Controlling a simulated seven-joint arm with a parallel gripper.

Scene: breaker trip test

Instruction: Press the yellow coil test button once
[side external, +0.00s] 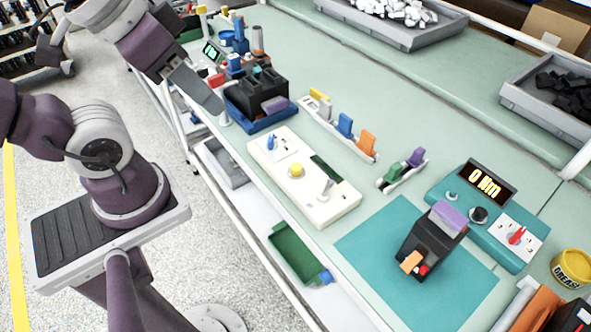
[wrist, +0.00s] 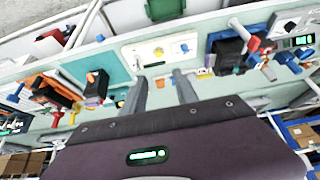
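The yellow button (side external: 296,170) sits on a white panel (side external: 340,205) at the front edge of the bench. The panel also carries a blue knob (side external: 271,142), a white lever (side external: 325,187) and a dark green strip. In the wrist view the yellow button (wrist: 159,51) shows beyond my fingertips, near the middle of the panel (wrist: 145,60). My gripper (side external: 212,102) is in the air, up and left of the panel in the side view and well apart from the button. In the wrist view my gripper (wrist: 158,80) has its two fingers apart, with nothing between them.
A black breaker block (side external: 258,95) in a blue tray stands behind the panel, near my gripper. A rail of coloured clips (side external: 345,128) lies right of the panel. A black breaker (side external: 430,245) rests on a teal mat (side external: 365,245), beside a torque meter (side external: 480,200).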

